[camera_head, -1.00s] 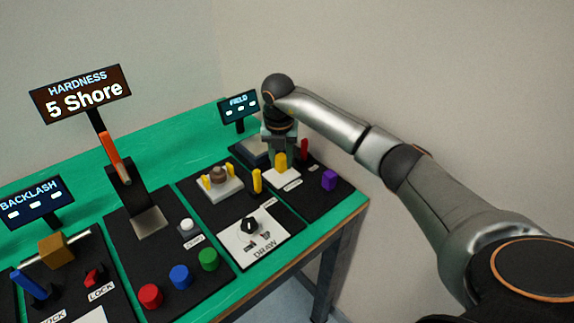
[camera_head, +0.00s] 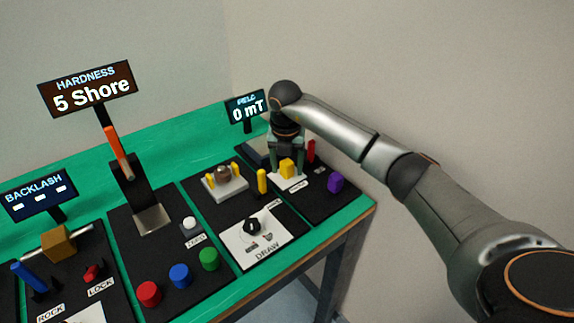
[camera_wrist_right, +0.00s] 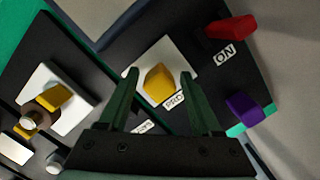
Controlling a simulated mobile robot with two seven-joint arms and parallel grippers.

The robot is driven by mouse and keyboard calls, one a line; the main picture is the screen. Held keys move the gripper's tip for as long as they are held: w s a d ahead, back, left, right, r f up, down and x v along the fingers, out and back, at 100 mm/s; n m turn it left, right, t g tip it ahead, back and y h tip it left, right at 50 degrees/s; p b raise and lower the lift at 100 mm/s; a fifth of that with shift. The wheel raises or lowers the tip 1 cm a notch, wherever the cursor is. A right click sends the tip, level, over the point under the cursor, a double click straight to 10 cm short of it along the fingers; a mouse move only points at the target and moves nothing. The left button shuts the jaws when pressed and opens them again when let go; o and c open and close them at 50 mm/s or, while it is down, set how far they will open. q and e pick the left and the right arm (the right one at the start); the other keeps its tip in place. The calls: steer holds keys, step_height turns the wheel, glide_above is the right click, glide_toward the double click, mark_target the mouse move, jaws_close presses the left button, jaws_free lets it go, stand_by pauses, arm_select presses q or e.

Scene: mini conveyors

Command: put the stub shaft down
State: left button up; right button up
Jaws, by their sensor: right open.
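My right gripper (camera_head: 287,165) is open, with its fingers on either side of a yellow block (camera_wrist_right: 159,84) on a white plate (camera_wrist_right: 146,52). In the right wrist view the gripper (camera_wrist_right: 160,80) shows gaps between the block and both fingers. The plate's label is partly hidden and reads "PRO". A short brownish round piece (camera_head: 223,172) sits between yellow posts on a white base; it also shows in the right wrist view (camera_wrist_right: 34,119). I cannot tell for sure which piece is the stub shaft. My left gripper is out of view.
A red piece (camera_head: 311,151) and a purple block (camera_head: 336,182) stand right of the gripper. A yellow peg (camera_head: 262,181) and the DRAW knob (camera_head: 252,226) are to its left. The FIELD display (camera_head: 246,107) stands behind, reading 0 mT. The bench edge is close at the right.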

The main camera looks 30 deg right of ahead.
steer(key=shift+r, duration=0.15)
steer(key=shift+r, duration=0.35)
step_height(320, 180, up, 11)
steer(key=s+a, duration=0.1)
steer(key=shift+s+r+p, duration=0.15)
steer(key=shift+p, duration=0.15)
steer(key=shift+a, duration=0.1)
